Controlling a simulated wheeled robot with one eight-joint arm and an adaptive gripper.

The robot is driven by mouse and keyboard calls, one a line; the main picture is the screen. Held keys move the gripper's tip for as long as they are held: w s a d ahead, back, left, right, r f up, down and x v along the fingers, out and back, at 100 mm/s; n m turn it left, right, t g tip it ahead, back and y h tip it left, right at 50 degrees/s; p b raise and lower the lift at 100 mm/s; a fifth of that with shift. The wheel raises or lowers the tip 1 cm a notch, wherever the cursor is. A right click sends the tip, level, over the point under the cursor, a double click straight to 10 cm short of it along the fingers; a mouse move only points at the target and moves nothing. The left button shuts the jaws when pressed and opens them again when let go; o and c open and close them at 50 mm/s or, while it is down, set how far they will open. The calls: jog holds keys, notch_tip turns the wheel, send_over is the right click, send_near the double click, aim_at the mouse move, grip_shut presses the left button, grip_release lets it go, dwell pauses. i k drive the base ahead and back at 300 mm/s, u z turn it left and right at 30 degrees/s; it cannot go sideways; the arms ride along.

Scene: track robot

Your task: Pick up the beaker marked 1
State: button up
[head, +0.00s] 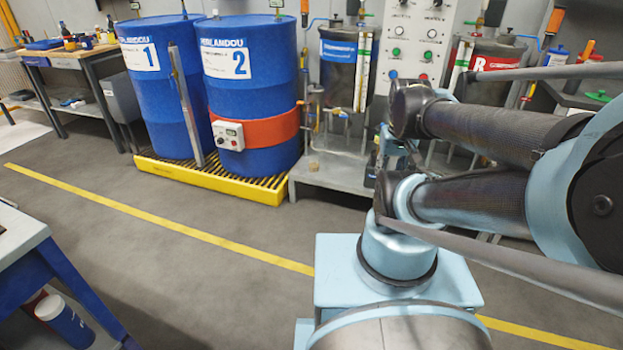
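I cannot make out a beaker marked 1 in the head view. A blue drum (160,90) carries a white label with a 1, and a second blue drum (250,85) carries a label with a 2. My arm's dark and light blue links fill the right side and hide part of the equipment behind. My gripper is not visible.
Both drums stand on a yellow spill pallet (215,181). A workbench (88,52) with bottles and tools is at far left. A blue-legged table (22,235) is at near left, with a blue container (62,320) below it. Grey floor between is clear, crossed by a yellow line.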

aim_at(314, 164)
jog(key=k, duration=0.55)
jog(key=u, duration=1.05)
jog(key=i, duration=1.55)
